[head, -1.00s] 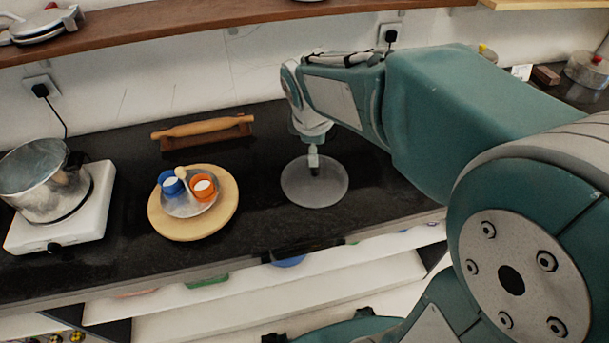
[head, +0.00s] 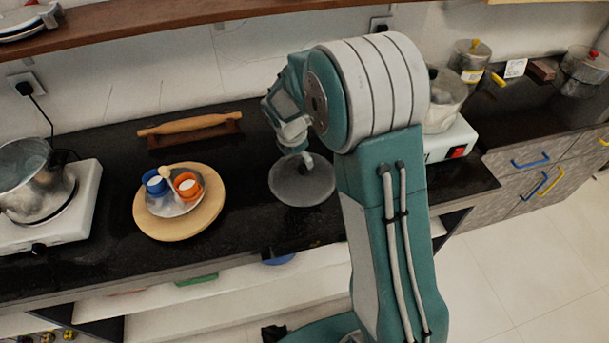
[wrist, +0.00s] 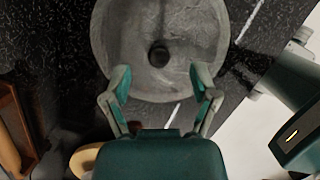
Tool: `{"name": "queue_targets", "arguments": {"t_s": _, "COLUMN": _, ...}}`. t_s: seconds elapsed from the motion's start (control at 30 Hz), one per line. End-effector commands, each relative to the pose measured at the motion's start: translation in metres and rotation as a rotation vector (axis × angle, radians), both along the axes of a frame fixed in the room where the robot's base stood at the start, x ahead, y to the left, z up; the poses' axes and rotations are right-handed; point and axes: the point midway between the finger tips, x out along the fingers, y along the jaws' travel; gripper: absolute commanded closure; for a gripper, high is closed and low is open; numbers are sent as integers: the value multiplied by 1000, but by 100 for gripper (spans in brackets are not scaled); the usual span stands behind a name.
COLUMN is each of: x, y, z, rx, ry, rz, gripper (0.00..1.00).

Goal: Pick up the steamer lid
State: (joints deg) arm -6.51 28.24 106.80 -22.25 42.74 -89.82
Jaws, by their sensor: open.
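The steamer lid (head: 290,185) is a grey round disc lying flat on the black counter. In the wrist view the lid (wrist: 120,38) fills the upper middle, and its small dark knob (wrist: 158,55) stands at its centre. My gripper (wrist: 160,82) is open, its two fingers spread apart over the near part of the lid. The knob lies on the line between the fingers, a little beyond their tips, with nothing held. In the head view my gripper (head: 305,161) is just above the lid; its fingertips are small there, and I cannot tell the exact height.
A round wooden board (head: 204,222) with a metal plate, blue cup (head: 154,183) and orange cup (head: 188,186) stands left. A rolling pin (head: 190,124) lies behind on its holder. Stoves with pots stand at far left and right. The shelf (head: 200,20) runs above.

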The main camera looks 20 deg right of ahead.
Motion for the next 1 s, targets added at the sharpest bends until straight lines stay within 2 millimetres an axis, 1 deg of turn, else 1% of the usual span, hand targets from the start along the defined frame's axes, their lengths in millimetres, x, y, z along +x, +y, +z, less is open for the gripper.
{"name": "queue_targets", "arguments": {"t_s": 0.17, "x": 0, "y": -1, "z": -24, "rx": -2, "ry": 5, "rz": 3, "gripper": 24}}
{"name": "queue_targets", "arguments": {"t_s": 0.3, "x": 2, "y": -6, "z": -44, "rx": -1, "ry": 4, "rz": 0, "gripper": 24}}
{"name": "queue_targets", "arguments": {"t_s": 0.43, "x": 3, "y": -9, "z": -52, "rx": 0, "ry": 2, "rz": 0, "gripper": 24}}
{"name": "queue_targets", "arguments": {"t_s": 0.63, "x": 3, "y": -9, "z": -52, "rx": 1, "ry": 1, "rz": 1, "gripper": 24}}
{"name": "queue_targets", "arguments": {"t_s": 0.67, "x": 3, "y": -9, "z": -52, "rx": 0, "ry": 2, "rz": 1, "gripper": 33}}
{"name": "queue_targets", "arguments": {"t_s": 0.7, "x": 3, "y": -8, "z": -52, "rx": 0, "ry": 1, "rz": 1, "gripper": 51}}
{"name": "queue_targets", "arguments": {"t_s": 0.77, "x": 3, "y": -8, "z": -52, "rx": 0, "ry": 1, "rz": 1, "gripper": 78}}
{"name": "queue_targets", "arguments": {"t_s": 0.8, "x": 3, "y": -8, "z": -52, "rx": 0, "ry": 1, "rz": 1, "gripper": 95}}
{"name": "queue_targets", "arguments": {"t_s": 0.83, "x": 3, "y": -8, "z": -52, "rx": 0, "ry": 1, "rz": 1, "gripper": 100}}
{"name": "queue_targets", "arguments": {"t_s": 1.0, "x": 4, "y": -7, "z": -52, "rx": 0, "ry": 1, "rz": 1, "gripper": 100}}
